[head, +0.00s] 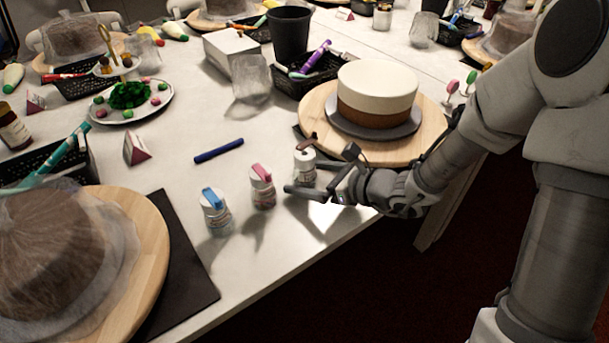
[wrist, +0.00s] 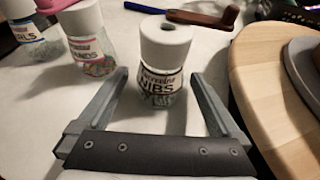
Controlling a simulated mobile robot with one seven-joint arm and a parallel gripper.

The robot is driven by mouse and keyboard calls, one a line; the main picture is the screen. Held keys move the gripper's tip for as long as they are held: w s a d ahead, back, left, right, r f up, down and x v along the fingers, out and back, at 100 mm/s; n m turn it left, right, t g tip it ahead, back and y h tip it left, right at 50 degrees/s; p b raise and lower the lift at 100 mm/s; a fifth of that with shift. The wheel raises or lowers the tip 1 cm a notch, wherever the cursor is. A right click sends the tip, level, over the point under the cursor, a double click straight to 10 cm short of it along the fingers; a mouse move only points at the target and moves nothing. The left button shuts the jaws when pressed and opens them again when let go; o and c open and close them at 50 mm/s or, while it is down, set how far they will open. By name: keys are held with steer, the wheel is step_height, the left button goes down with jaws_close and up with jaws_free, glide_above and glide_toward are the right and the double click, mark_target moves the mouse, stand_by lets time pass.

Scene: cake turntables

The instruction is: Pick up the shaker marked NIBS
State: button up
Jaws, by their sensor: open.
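The shaker marked NIBS (wrist: 162,75) stands upright on the table between the open fingers of my gripper (wrist: 158,95) in the wrist view. It has a white cap, and its label faces me. In the head view the shaker (head: 304,164) stands at the front right, with my gripper (head: 320,180) around or beside it. A gap shows between each finger and the shaker's sides. The gripper holds nothing.
A pink-topped shaker (head: 262,186) and a blue-topped shaker (head: 216,211) stand to the left. A wooden turntable (head: 432,137) with a cake (head: 376,92) is close on the right. A blue pen (head: 219,150) lies behind. The table's front edge is near.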

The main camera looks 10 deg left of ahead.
steer(key=shift+w+a+f, duration=0.15)
steer(key=shift+a, duration=0.25)
steer(key=shift+c, duration=0.2)
jaws_close()
steer(key=shift+r, duration=0.2)
